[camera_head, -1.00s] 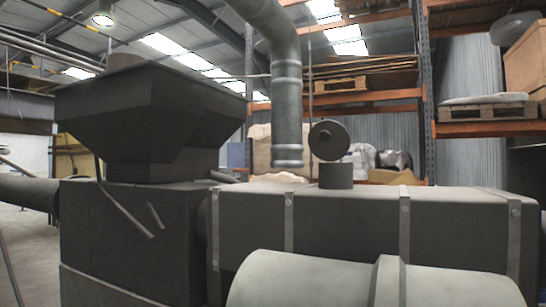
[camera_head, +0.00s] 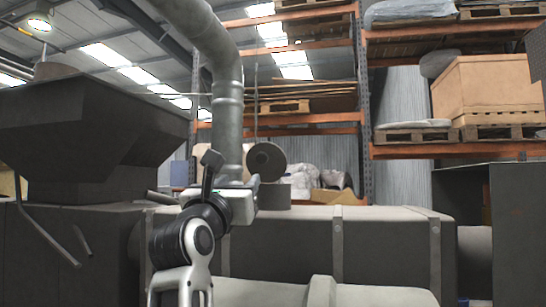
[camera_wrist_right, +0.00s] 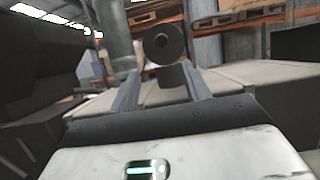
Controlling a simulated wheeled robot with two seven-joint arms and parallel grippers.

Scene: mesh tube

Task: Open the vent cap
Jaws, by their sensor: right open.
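The vent cap (camera_head: 266,160) is a dark round disc with a small round centre. It stands on edge, face toward me, above a short dark vent stub (camera_head: 274,194) on top of the long grey box. In the right wrist view the cap (camera_wrist_right: 164,43) and stub (camera_wrist_right: 172,75) show straight ahead, beyond and between the finger lines. My right gripper (camera_head: 234,170) is open and empty, to the left of the cap and nearer to me; its two fingers (camera_wrist_right: 160,74) are spread and apart from the cap. My left gripper is out of view.
A thick grey pipe (camera_head: 228,110) comes down just left of the cap, behind my right gripper. A dark hopper (camera_head: 85,130) stands at the left. The strapped grey box (camera_head: 385,235) runs to the right, with a pale cylinder (camera_head: 370,296) in front. Racks stand behind.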

